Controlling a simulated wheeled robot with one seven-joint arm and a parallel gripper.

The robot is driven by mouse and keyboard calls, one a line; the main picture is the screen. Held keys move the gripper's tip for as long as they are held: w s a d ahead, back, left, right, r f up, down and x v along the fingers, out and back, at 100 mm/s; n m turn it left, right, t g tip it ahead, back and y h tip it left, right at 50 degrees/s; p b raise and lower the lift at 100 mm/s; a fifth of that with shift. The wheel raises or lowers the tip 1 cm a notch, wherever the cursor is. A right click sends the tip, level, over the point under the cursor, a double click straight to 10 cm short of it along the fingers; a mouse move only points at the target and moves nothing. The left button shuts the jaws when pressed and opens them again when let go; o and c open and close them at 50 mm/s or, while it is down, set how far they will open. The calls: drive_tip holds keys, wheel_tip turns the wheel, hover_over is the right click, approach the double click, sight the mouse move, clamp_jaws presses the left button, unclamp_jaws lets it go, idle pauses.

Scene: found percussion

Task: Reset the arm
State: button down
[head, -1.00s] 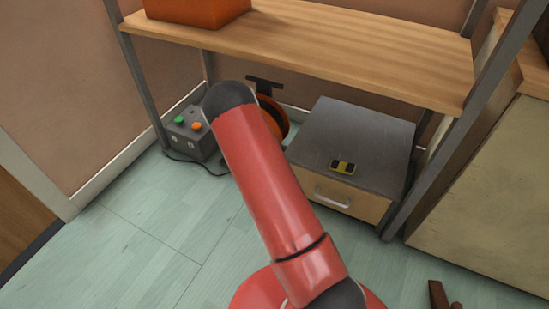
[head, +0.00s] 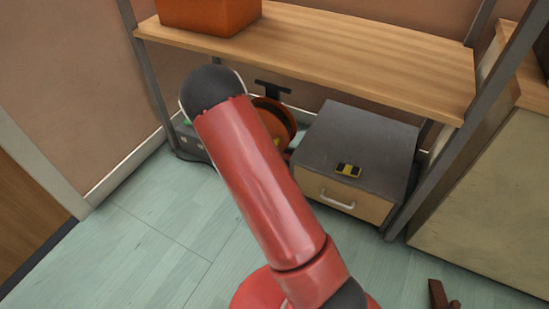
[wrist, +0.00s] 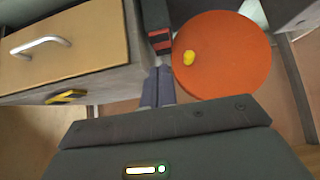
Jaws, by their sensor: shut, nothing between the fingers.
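My gripper (wrist: 158,88) shows in the wrist view with its fingers together and nothing between them. My red arm (head: 260,180) rises across the middle of the head view and hides the gripper there. In the wrist view, the fingers point between a wooden drawer front (wrist: 60,48) on the left and a round orange disc (wrist: 220,65) with a yellow knob (wrist: 189,58) on the right. I cannot tell how far the fingers are from either.
A grey-topped drawer cabinet (head: 350,135) bears a small yellow-and-black object (head: 348,170). An orange reel (head: 275,120) stands beside it, under the wooden shelf (head: 370,60). An orange box (head: 210,15) sits on the shelf. The left floor (head: 130,240) is clear.

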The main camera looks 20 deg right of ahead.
drive_tip(key=shift+a+r, duration=0.1)
drive_tip(key=shift+r, duration=0.05)
idle(0.4)
drive_tip(key=s+a+r+n+t+y+p, duration=0.1)
drive_tip(key=s+a+r+n+y, duration=0.2)
drive_tip(key=r, duration=0.6)
drive_tip(key=s+a+r+y+p, duration=0.1)
drive_tip(key=a+r+y, duration=0.1)
drive_tip(key=a+r, duration=0.45)
drive_tip(key=s+a+r+n+t+y+p, duration=0.1)
drive_tip(key=s+a+r+n+y, duration=0.15)
drive_tip(key=r, duration=0.85)
drive_tip(key=s+r+n, duration=0.1)
drive_tip(key=s+r, duration=0.3)
drive_tip(key=s, duration=0.3)
drive_tip(key=s+r+n+g+p, duration=0.1)
drive_tip(key=s+r, duration=0.3)
drive_tip(key=s, duration=0.4)
drive_tip(key=s+r+n+p, duration=0.1)
drive_tip(key=s+r+n, duration=0.2)
drive_tip(key=s, duration=0.4)
drive_tip(key=shift+s+r+g, duration=0.3)
drive_tip(key=shift+r+g, duration=0.1)
drive_tip(key=shift+r, duration=0.05)
drive_tip(key=shift+h, duration=0.25)
